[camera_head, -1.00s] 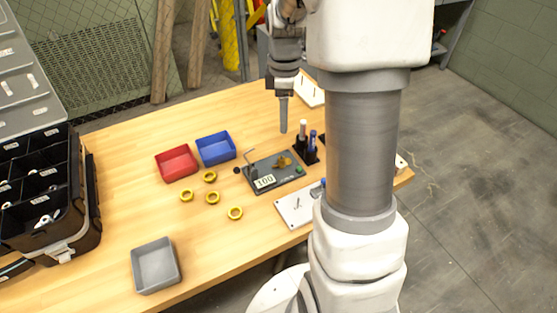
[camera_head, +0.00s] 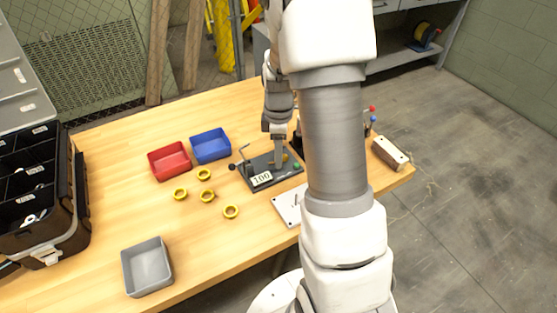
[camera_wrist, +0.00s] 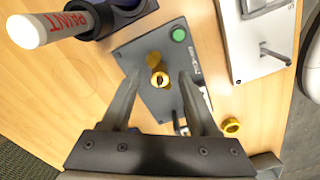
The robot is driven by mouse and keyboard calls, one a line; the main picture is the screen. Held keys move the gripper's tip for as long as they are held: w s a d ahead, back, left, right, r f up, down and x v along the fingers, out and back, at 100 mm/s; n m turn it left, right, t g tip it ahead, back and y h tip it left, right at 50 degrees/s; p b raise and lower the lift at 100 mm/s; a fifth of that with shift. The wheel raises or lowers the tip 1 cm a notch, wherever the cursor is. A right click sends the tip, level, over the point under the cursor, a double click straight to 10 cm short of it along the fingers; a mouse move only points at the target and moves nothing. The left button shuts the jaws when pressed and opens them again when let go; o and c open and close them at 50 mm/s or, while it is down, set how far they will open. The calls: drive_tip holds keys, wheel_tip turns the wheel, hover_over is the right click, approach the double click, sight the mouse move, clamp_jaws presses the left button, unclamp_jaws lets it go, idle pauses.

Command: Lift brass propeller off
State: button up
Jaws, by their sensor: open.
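The brass propeller (camera_wrist: 155,60) sits on the grey thruster rig (camera_wrist: 190,52) and is seen nearly end-on in the wrist view. In the head view only a small brass patch (camera_head: 286,157) shows beside my gripper. My gripper (camera_wrist: 158,80) is open, with one finger on each side of the propeller and gaps visible between. In the head view my gripper (camera_head: 279,163) points down over the rig (camera_head: 292,173). Whether the fingertips are level with the propeller is hard to tell.
A white PAINT marker (camera_wrist: 35,30) stands in a dark holder close to the rig. A white pegged board (camera_wrist: 245,65) lies beside it. Several yellow rings (camera_head: 207,196), a red bin (camera_head: 170,161), a blue bin (camera_head: 210,146) and a grey tray (camera_head: 147,267) are on the table.

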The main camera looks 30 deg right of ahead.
clamp_jaws()
idle(0.3)
drive_tip(key=shift+r, duration=0.1)
wheel_tip(320, 180, up, 4)
drive_tip(key=shift+w+f+p, duration=0.1)
drive_tip(key=shift+p, duration=0.5)
drive_tip(key=s+d+r+p, duration=0.1)
drive_tip(key=s+d+r, duration=0.5)
drive_tip(key=d, duration=0.4)
drive_tip(key=shift+r+p, duration=0.35)
drive_tip(key=shift+r, duration=0.2)
